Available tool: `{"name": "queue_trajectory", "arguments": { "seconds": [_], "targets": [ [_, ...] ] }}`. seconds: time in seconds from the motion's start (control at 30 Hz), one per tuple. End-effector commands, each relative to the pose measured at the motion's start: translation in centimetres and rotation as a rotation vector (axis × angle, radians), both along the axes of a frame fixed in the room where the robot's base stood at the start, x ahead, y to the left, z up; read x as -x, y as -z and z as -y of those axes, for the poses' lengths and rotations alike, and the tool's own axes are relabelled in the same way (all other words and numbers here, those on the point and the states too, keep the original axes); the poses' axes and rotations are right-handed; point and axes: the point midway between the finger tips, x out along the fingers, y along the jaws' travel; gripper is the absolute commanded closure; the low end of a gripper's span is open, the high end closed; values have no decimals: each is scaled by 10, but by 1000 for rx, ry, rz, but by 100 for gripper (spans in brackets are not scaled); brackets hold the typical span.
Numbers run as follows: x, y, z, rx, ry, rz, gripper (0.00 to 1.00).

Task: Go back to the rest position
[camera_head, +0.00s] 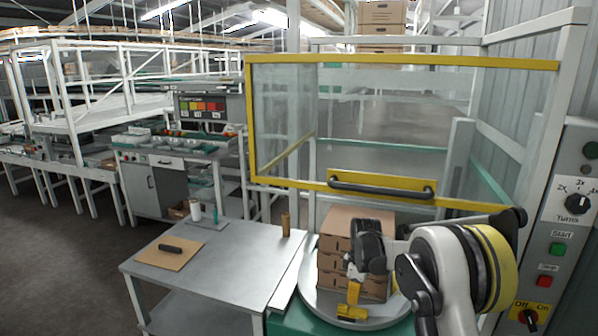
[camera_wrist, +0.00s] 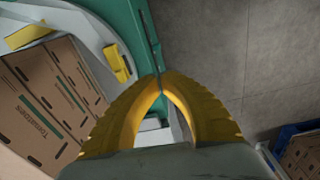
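My gripper (camera_head: 351,297) reaches in from the right in the head view, in front of a stack of brown cartons (camera_head: 343,222) on a round grey turntable (camera_head: 312,298). It hides part of the stack. In the wrist view my gripper (camera_wrist: 161,80) has its two yellow fingers meeting at the tips, with nothing seen between them. The cartons (camera_wrist: 38,112) lie to its left there, with the turntable's pale rim and a yellow block (camera_wrist: 117,63) near the fingertips. I cannot tell any contact with the cartons.
A yellow-framed clear guard (camera_head: 400,62) with a black handle (camera_head: 380,188) is raised above the stack. A control panel (camera_head: 570,215) with knobs and buttons stands right. A grey table (camera_head: 222,262) stands left of the turntable. Open floor (camera_head: 60,270) lies farther left.

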Motion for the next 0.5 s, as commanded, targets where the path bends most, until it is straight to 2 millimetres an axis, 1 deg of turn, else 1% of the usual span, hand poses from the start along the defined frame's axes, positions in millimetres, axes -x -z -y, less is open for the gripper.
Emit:
{"name": "queue_trajectory", "arguments": {
  "seconds": [0.03, 0.17, 0.27, 0.33, 0.43, 0.47, 0.5],
  "targets": [
    [4, -11, 1, 0, 18, 9, 100],
    [15, -41, 2, -3, 79, 36, 100],
    [26, -66, 3, -8, 135, 59, 100],
    [37, -86, 4, -13, 179, 81, 100],
    [60, -120, 6, -23, 261, 116, 100],
    [69, -131, 7, -28, 291, 130, 100],
    [82, -146, 8, -35, 333, 148, 100]
  ]
}}
